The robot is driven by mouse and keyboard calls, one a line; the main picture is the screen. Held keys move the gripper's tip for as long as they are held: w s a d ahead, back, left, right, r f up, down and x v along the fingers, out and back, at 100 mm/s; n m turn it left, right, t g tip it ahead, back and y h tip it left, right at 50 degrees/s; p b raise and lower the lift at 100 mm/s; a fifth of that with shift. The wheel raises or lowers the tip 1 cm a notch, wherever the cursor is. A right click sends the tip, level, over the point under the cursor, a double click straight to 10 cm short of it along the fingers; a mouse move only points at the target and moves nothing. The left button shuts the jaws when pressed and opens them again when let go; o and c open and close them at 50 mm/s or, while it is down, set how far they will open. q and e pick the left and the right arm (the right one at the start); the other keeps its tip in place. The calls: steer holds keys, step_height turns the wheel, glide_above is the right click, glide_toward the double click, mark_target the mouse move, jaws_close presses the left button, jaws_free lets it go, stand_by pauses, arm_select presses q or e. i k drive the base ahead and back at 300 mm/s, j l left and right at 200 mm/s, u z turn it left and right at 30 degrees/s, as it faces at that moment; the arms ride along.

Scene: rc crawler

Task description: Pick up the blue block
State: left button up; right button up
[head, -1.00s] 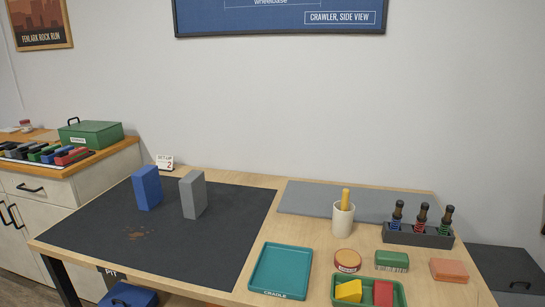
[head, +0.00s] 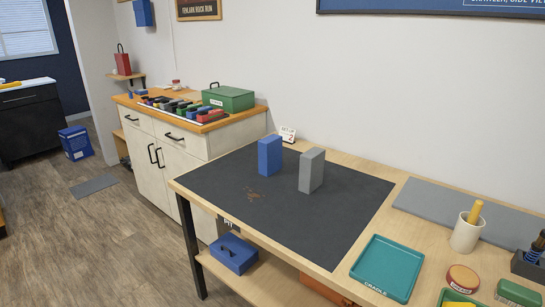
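A blue block (head: 270,156) stands upright on the black mat (head: 250,190) on the wooden table. A grey block (head: 311,170) of similar size stands upright just to its right, with a gap between them. Neither of my grippers shows in the head view.
A teal cradle tray (head: 387,268) and a white cup (head: 467,233) are on the table's right. A white cabinet (head: 175,145) with a green box (head: 229,98) on top stands to the left. A blue case (head: 234,253) sits on the shelf below the table. Open floor lies at left.

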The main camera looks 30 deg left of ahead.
mark_target(270, 148)
steer(key=i+j+u, duration=0.1)
steer(key=j, duration=0.25)
steer(key=i+j+u, duration=0.1)
steer(key=j, duration=0.25)
steer(key=i+j+u, duration=0.1)
steer(key=j, duration=0.25)
steer(key=i+j+u, duration=0.1)
steer(key=j, duration=0.25)
steer(key=i+j+u, duration=0.1)
steer(key=i+j, duration=0.15)
